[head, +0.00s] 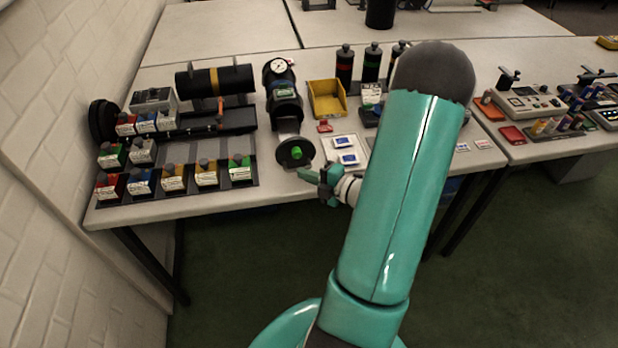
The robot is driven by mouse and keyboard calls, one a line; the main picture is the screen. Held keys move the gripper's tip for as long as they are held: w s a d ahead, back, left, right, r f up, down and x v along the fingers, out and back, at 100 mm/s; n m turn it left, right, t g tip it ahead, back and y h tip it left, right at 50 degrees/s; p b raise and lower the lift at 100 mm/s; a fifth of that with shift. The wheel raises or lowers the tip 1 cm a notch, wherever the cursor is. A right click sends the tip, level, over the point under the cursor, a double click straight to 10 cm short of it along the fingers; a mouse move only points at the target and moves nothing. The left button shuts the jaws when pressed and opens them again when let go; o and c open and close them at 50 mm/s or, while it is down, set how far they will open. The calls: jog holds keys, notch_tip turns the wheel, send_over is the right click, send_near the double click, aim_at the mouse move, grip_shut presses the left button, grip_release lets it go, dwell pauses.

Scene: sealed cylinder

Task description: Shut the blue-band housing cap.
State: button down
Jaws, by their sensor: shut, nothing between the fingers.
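A pale strip lies between the cap and the housing. My gripper (304,173) is shut and empty, just to the lower right of the cap. I cannot tell whether the fingertips touch the cap.
A black cylinder with a yellow band (214,80) lies at the left behind rows of labelled boxes (172,179). A yellow bin (326,99), dark bottles (344,64) and a white tray with blue-marked items (352,143) stand to the right. My arm hides part of the table.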

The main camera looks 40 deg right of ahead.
aim_at(296, 134)
jog(key=shift+w, duration=0.1)
jog(key=w+d, duration=0.3)
jog(key=w, duration=0.1)
jog(key=w+d, duration=0.3)
jog(key=w, duration=0.1)
jog(key=w+d, duration=0.3)
jog(key=w, duration=0.2)
jog(key=shift+w+d+r, duration=0.2)
jog(key=shift+w+d, duration=0.05)
jog(key=shift+w, duration=0.15)
jog(key=shift+a, duration=0.1)
